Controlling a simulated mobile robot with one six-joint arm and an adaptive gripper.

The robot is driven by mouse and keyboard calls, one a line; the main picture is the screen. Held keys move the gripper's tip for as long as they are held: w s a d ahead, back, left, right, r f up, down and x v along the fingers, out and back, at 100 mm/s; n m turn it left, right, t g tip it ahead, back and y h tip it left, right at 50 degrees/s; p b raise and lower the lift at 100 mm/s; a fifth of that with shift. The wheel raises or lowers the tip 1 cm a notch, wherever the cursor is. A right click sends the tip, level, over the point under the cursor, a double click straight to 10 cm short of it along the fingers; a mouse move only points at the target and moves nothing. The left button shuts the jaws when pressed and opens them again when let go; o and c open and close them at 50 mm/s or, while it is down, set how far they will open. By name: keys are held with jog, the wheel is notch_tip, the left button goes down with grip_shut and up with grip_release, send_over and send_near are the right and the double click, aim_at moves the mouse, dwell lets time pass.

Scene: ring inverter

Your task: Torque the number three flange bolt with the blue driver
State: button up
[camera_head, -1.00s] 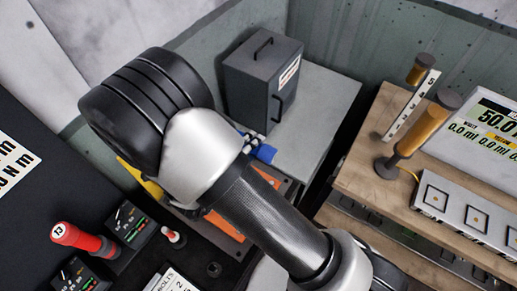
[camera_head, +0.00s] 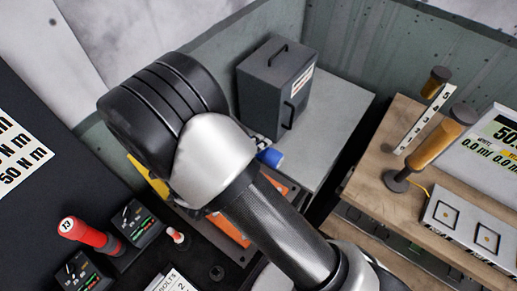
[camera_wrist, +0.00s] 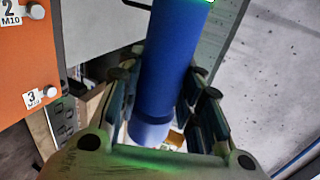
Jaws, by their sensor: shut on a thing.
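The blue driver (camera_wrist: 170,60) fills the middle of the wrist view, and my gripper (camera_wrist: 162,112) is shut on it, one finger on each side. A green glow shows at its top edge; its tip is out of view. In the head view a small part of the blue driver (camera_head: 270,157) shows beside my wrist, which hides most of my gripper. The orange flange plate (camera_wrist: 25,55) is at the left of the wrist view. Its number three bolt (camera_wrist: 49,91) sits beside a "3 M10" label, apart from the driver. In the head view my arm partly covers the flange plate (camera_head: 228,228).
A red driver (camera_head: 90,238) stands in a dark holder at lower left. A dark grey box (camera_head: 270,90) stands on the grey bench (camera_head: 335,105) behind my arm. At right, a wooden bench (camera_head: 372,180) carries a yellow-handled tool (camera_head: 435,148) and a display (camera_head: 495,135).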

aim_at(267, 155)
jog(key=shift+w+a+r+b, duration=0.15)
jog(key=shift+w+a+b, duration=0.15)
jog(key=shift+w+a, duration=0.45)
dwell(2.2)
jog(key=shift+s, duration=0.2)
jog(key=shift+s+d+b, duration=0.3)
jog(key=shift+s+d, duration=0.45)
jog(key=shift+d, duration=0.25)
jog(key=shift+s+d+b, duration=0.3)
jog(key=shift+s+d, duration=0.45)
jog(key=shift+d, duration=0.25)
